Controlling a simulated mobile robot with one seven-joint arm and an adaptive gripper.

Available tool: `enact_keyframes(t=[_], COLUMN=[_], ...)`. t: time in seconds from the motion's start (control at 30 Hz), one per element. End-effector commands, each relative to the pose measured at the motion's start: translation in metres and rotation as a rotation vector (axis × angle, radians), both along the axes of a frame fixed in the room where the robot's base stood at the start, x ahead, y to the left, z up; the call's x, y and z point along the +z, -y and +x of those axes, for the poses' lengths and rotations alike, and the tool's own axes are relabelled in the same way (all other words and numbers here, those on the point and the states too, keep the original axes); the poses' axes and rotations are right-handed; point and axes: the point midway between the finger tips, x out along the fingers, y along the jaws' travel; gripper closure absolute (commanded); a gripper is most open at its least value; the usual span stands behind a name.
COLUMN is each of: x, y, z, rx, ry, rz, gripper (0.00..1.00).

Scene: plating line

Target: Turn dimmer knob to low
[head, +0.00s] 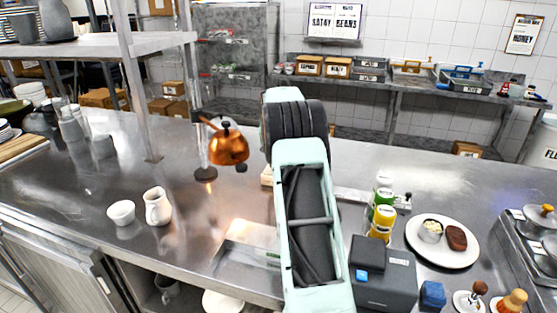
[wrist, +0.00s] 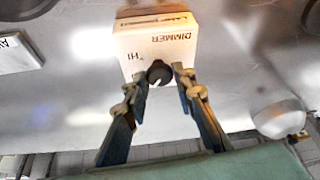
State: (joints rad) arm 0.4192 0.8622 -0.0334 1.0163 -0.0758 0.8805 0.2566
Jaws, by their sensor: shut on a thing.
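The dimmer box (wrist: 155,42) is white, with "DIMMER" and "HI" lettering that appears upside down in the wrist view. Its dark round knob (wrist: 159,72) is on the near edge of the lettered face, and a small pale mark shows on it. My gripper (wrist: 160,80) has its two fingers on either side of the knob and is shut on it. The "HI" mark is just above and left of the knob; no low mark is readable. In the head view my arm hides the gripper and the knob.
A copper lamp (head: 228,147) hangs left of my arm. Bottles (head: 382,215), a dark grey device (head: 385,280) and a plate (head: 415,238) with food stand to the right. A white pitcher (head: 158,206) and cup (head: 121,212) stand left on the steel counter.

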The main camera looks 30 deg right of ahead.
Motion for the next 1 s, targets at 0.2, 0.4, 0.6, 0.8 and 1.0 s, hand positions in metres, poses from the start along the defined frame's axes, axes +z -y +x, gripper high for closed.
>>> enact_keyframes(t=[0.2,0.4,0.6,0.8,1.0], x=[0.0013,0.0012,0.0008,0.0007,0.0007], y=[-0.0014,-0.0010,-0.0009,-0.0009,-0.0008], z=[0.0014,0.0017,0.0018,0.0017,0.0016], rx=[-0.114,-0.171,-0.188,-0.188,-0.187], ry=[0.000,0.002,0.002,0.002,0.001], rz=[0.000,-0.001,0.000,0.000,0.000], gripper=[1.00,1.00,1.00,1.00,0.65])
